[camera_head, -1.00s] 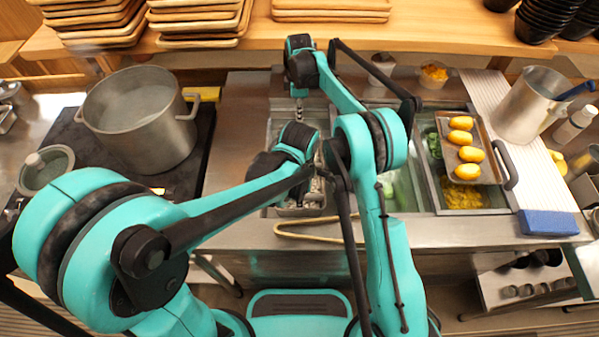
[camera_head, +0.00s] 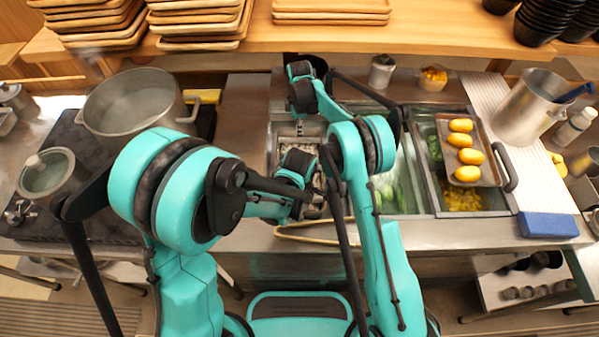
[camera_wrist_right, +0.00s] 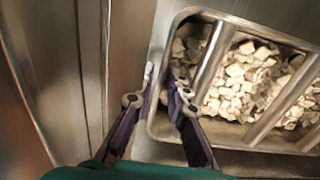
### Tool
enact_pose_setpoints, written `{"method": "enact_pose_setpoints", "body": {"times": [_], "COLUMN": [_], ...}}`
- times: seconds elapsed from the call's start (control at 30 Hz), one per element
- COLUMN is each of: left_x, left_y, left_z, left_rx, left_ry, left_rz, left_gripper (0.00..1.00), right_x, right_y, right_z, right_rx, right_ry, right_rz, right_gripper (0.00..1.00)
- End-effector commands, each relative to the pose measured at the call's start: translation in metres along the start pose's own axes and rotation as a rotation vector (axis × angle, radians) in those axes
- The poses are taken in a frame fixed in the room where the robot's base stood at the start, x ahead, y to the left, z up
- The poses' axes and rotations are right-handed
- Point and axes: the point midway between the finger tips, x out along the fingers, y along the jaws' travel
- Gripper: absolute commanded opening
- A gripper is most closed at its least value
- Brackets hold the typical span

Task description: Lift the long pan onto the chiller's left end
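The long steel pan (camera_head: 279,131), holding pale chunks, lies lengthwise at the chiller's (camera_head: 412,228) left end in the head view. My arms cover much of it; I cannot tell whether it rests or hangs slightly raised.
A tray of yellow oval pieces (camera_head: 487,130) rests on the chiller's right part, above corn (camera_head: 463,201). A blue sponge (camera_head: 548,224) lies at the front right. A large pot (camera_head: 130,105) stands on the left stove. Bare steel lies left of the pan (camera_head: 243,120).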

Motion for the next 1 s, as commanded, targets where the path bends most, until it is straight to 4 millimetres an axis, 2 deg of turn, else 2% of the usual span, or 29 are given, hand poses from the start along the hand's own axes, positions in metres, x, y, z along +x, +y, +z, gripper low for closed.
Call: {"method": "enact_pose_setpoints", "body": {"times": [0.17, 0.23, 0.27, 0.77, 1.0], "left_x": [0.000, 0.000, 0.000, -0.002, -0.015], "left_y": [0.000, 0.000, 0.000, 0.000, 0.000], "left_z": [0.000, 0.000, 0.000, 0.000, 0.000], "left_rx": [0.000, 0.000, 0.000, 0.000, 0.000], "left_ry": [0.000, 0.000, 0.000, 0.000, 0.000], "left_rz": [0.000, 0.000, 0.000, -0.001, -0.002], "left_gripper": [0.14, 0.01, 0.00, 0.00, 0.00], "right_x": [0.000, 0.000, 0.000, -0.003, -0.015], "right_y": [0.000, 0.000, 0.000, 0.000, 0.000], "right_z": [0.000, 0.000, 0.000, 0.000, 0.000], "right_rx": [0.000, 0.000, 0.000, 0.000, 0.000], "right_ry": [0.000, 0.000, 0.000, 0.000, 0.000], "right_rz": [0.000, 0.000, 0.000, 0.001, 0.002], "right_gripper": [0.14, 0.01, 0.00, 0.00, 0.00]}}
